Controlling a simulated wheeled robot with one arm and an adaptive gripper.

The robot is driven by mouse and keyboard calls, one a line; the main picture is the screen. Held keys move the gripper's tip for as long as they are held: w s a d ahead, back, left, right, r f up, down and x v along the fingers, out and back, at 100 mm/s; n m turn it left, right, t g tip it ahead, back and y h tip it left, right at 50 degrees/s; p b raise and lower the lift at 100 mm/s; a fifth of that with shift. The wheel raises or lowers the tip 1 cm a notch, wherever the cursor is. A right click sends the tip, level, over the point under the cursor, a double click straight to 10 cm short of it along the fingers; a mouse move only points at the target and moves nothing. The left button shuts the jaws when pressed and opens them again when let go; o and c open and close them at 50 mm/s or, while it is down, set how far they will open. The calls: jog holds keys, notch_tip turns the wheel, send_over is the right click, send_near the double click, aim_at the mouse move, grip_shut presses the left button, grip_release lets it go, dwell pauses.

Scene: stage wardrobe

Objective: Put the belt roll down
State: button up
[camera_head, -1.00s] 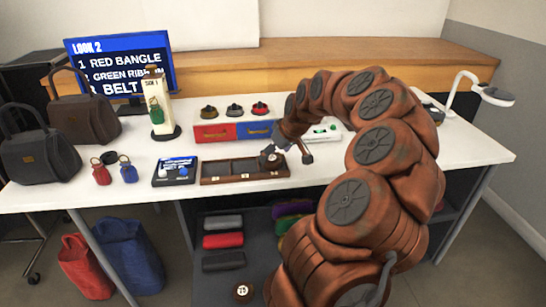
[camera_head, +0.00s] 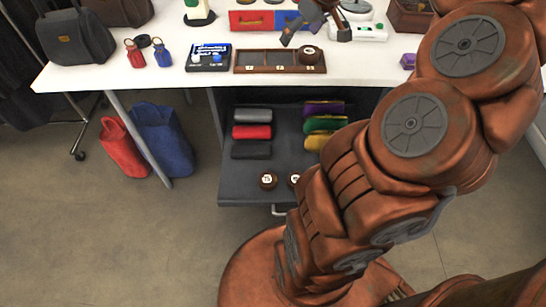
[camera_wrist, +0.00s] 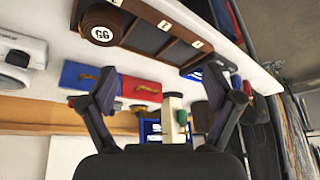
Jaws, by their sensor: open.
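The brown belt roll (camera_head: 311,56) with a round white label sits in the right-end compartment of the dark wooden tray (camera_head: 262,70) on the white table. In the wrist view, the belt roll (camera_wrist: 103,25) rests at the end of the tray (camera_wrist: 150,18), and its other compartments look empty. My gripper (camera_head: 316,32) is just behind the roll and apart from it. In the wrist view, the fingers of my gripper (camera_wrist: 160,101) are spread wide with nothing between them.
A purple item (camera_head: 408,61) is to the right.

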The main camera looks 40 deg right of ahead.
jog(key=s+a+f+n+g, duration=0.15)
jog(key=s+a, duration=0.25)
jog(key=a, duration=0.7)
jog(key=s+a+f+g, duration=0.3)
jog(key=s+a, duration=0.2)
jog(key=a, duration=0.7)
jog(key=s+a+f+m+g, duration=0.1)
jog(key=s+a+f+g, duration=0.1)
jog(key=s, duration=0.6)
jog(key=s+a+f+g, duration=0.1)
jog(key=s+a+f, duration=0.2)
jog(key=s, duration=0.5)
jog(key=shift+a+f+m+g, duration=0.25)
jog(key=shift+f+m+g, duration=0.1)
jog(key=shift+f, duration=0.1)
notch_tip(320, 180, up, 21)
jog(key=t+p, duration=0.1)
jog(key=p, duration=1.8)
jog(key=shift+s+p, duration=0.3)
jog(key=shift+p, duration=0.05)
